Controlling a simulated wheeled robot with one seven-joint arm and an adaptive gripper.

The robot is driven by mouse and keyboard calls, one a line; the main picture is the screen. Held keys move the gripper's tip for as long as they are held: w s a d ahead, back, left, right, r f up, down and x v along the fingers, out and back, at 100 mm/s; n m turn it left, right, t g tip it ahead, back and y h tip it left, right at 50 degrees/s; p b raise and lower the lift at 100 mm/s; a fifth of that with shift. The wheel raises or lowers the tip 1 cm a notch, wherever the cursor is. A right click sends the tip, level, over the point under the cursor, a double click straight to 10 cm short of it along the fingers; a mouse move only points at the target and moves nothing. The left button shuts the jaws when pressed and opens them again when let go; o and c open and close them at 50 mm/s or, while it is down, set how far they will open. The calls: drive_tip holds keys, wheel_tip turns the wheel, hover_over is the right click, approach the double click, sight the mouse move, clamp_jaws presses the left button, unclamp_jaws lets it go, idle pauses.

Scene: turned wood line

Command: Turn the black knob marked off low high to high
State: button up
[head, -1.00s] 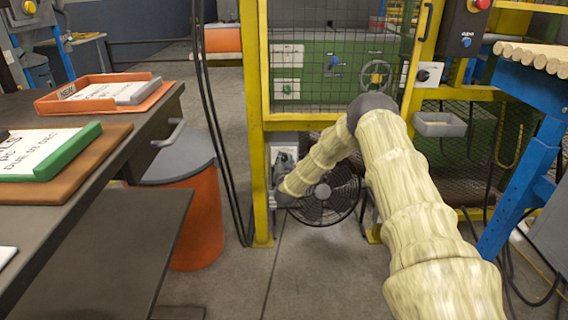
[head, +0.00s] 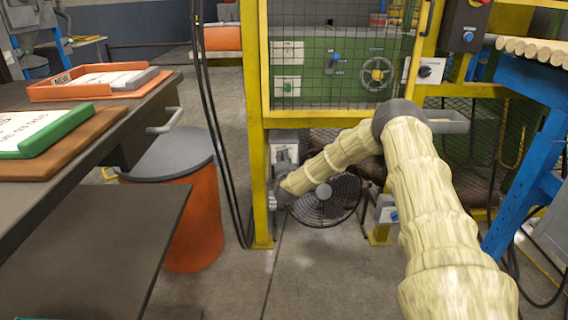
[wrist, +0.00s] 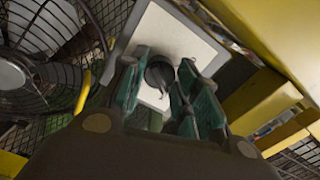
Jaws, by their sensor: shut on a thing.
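In the wrist view, a black knob (wrist: 160,72) sits on a white plate (wrist: 178,35). The green-padded fingers of my gripper (wrist: 162,84) are on either side of it, shut on it. I cannot read any marking on the plate or make out which way the knob points. In the head view, my gripper (head: 272,196) is low by the left yellow post, and the knob there is hidden. A second black knob on a white plate (head: 430,71) is on the yellow frame at the upper right, away from my gripper.
A black fan (head: 326,199) stands just right of my gripper, close also in the wrist view (wrist: 45,60). Black cables hang left of the yellow post (head: 256,120). An orange bin (head: 193,225) and a dark table (head: 110,235) are left. A blue rack (head: 530,165) stands right.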

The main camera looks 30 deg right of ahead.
drive_tip(key=shift+s+f+m+b, duration=0.15)
drive_tip(key=shift+m+b, duration=0.35)
drive_tip(key=shift+m, duration=0.5)
drive_tip(key=shift+d, duration=0.1)
drive_tip(key=o, duration=1)
drive_tip(key=v, duration=1.2)
